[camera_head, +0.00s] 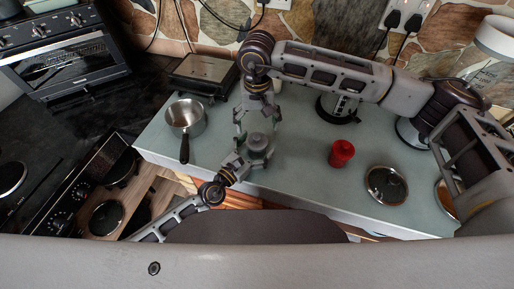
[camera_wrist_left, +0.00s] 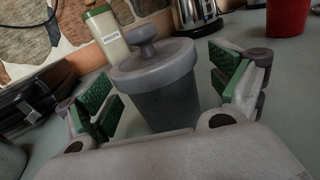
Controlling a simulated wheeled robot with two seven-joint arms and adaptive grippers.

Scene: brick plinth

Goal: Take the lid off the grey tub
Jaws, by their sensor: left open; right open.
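The grey tub (camera_wrist_left: 170,106) stands upright on the pale counter, with its grey lid (camera_wrist_left: 152,63) seated on top and a round knob in the lid's middle. The lid also shows in the head view (camera_head: 257,142). My left gripper (camera_head: 250,157) is open at counter height, its green-padded fingers spread on either side of the tub; I cannot tell if either touches it. My right gripper (camera_head: 257,122) is open and reaches down from above, close over the lid. Its fingers partly hide the view around the tub, and it does not show in the left wrist view.
A saucepan (camera_head: 186,117) stands to the left, and a red cup (camera_head: 341,153) to the right. A round glossy disc (camera_head: 386,185) lies near the counter's front edge. A pale bottle (camera_wrist_left: 106,34) and a metal appliance (camera_wrist_left: 199,15) stand behind the tub. Counter is bare between tub and cup.

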